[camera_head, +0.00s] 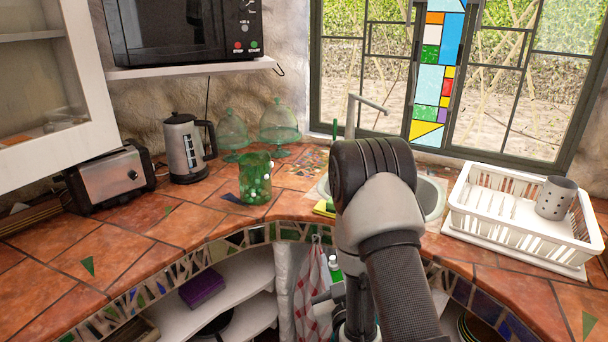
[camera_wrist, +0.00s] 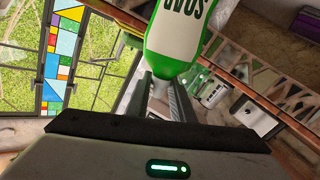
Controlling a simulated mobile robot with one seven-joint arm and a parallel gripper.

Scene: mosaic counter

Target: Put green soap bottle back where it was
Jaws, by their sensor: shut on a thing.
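The green soap bottle (camera_wrist: 187,38) fills the top middle of the wrist view. It has a white label with the word SOAP, which reads upside down there, and its top edge is cut off by the frame. My gripper (camera_wrist: 165,85) is shut on it, with one dark finger on each side of its narrow end. In the head view a small green and white part of the bottle (camera_head: 335,265) shows just left of my arm, below the counter's front edge. My arm hides much of the gripper there.
The tiled counter (camera_head: 135,225) carries a toaster (camera_head: 110,180), a kettle (camera_head: 184,148), a green glass jar (camera_head: 255,178), glass domes and a white dish rack (camera_head: 520,220). The sink (camera_head: 432,195) is partly behind my arm. A checked towel (camera_head: 310,282) hangs below the counter edge near open shelves.

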